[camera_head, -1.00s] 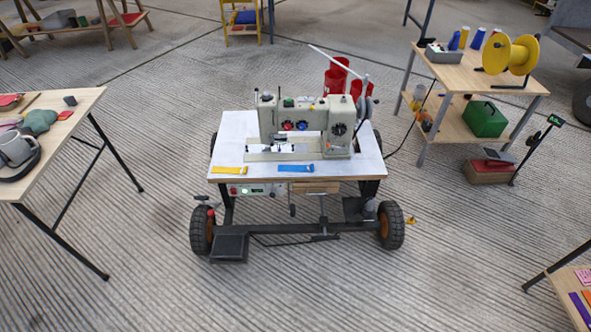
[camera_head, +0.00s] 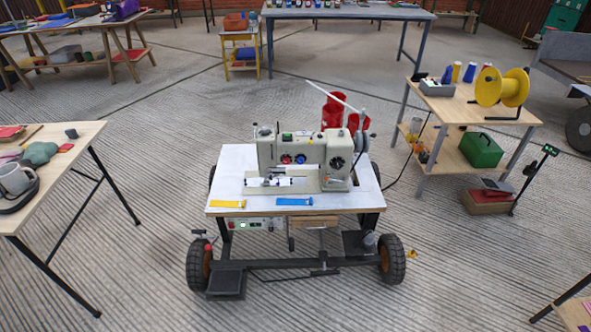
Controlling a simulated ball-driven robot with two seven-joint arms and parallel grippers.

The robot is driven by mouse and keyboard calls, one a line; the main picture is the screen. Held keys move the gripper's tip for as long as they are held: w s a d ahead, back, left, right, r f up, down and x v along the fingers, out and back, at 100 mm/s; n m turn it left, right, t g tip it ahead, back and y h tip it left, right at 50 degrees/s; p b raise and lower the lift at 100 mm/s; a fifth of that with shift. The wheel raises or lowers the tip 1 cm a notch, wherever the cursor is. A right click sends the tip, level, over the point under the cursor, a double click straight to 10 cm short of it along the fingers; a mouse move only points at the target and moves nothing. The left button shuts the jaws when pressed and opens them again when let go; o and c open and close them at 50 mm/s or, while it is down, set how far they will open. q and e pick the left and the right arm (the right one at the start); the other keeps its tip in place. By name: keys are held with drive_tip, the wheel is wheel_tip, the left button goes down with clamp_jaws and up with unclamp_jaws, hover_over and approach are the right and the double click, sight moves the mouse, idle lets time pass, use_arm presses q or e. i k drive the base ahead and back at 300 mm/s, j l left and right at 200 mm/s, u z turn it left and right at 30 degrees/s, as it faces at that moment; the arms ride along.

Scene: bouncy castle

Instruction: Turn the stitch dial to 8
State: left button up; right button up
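A cream sewing machine (camera_head: 312,157) stands on a white-topped wheeled table (camera_head: 228,175) in the middle of the view. Its front carries a red knob (camera_head: 286,159), a blue knob (camera_head: 300,159) and a black dial (camera_head: 337,162) on the right-hand pillar. Which of these is the stitch dial I cannot tell for sure, and any numbers are too small to read. Neither of my grippers shows in the view.
A yellow strip (camera_head: 228,204) and a blue strip (camera_head: 294,202) lie at the table's front edge. Red thread cones (camera_head: 333,112) stand behind the machine. A side table (camera_head: 62,165) is at left, and a shelf stand (camera_head: 450,110) with a yellow reel (camera_head: 502,88) at right. Floor in front is open.

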sight(337, 165)
drive_tip(key=i+l+z, duration=0.25)
drive_tip(key=l, duration=0.2)
drive_tip(key=i+l+z, duration=0.2)
drive_tip(key=i+l, duration=0.2)
